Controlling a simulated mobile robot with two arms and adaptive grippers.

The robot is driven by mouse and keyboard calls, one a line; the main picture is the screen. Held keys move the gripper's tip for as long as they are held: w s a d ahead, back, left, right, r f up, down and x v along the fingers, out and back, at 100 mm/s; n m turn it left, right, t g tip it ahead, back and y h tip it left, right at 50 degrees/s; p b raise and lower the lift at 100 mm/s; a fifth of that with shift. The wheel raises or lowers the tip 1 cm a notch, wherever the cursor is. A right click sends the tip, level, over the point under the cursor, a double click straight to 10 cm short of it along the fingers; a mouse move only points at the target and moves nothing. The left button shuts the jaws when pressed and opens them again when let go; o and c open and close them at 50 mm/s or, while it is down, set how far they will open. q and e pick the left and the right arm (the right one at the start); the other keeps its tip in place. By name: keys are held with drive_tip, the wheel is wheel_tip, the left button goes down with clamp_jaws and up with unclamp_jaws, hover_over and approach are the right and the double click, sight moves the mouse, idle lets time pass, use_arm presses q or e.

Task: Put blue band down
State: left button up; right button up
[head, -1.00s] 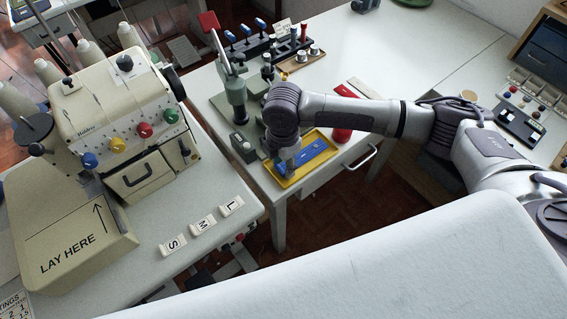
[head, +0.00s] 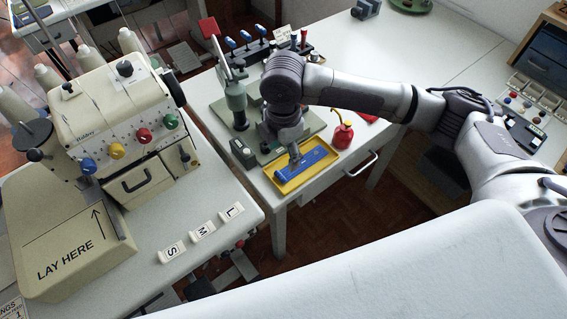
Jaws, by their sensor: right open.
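The blue band (head: 314,162) lies flat in the shallow yellow tray (head: 285,189) at the front of the white table. My right gripper (head: 296,158) points down just above the band's upper-left part and is open; its fingertips are small in the picture, and I cannot tell whether they touch the band. The gripper hides part of the band and of the tray's back rim. My left gripper does not show.
A green press (head: 237,100) with a red-topped lever stands behind the tray. A red oil can (head: 343,132) stands right of it. A cream sewing machine (head: 113,118) fills the left. Free tabletop (head: 405,50) lies at the back right.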

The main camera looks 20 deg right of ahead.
drive_tip(key=shift+r, duration=2.1)
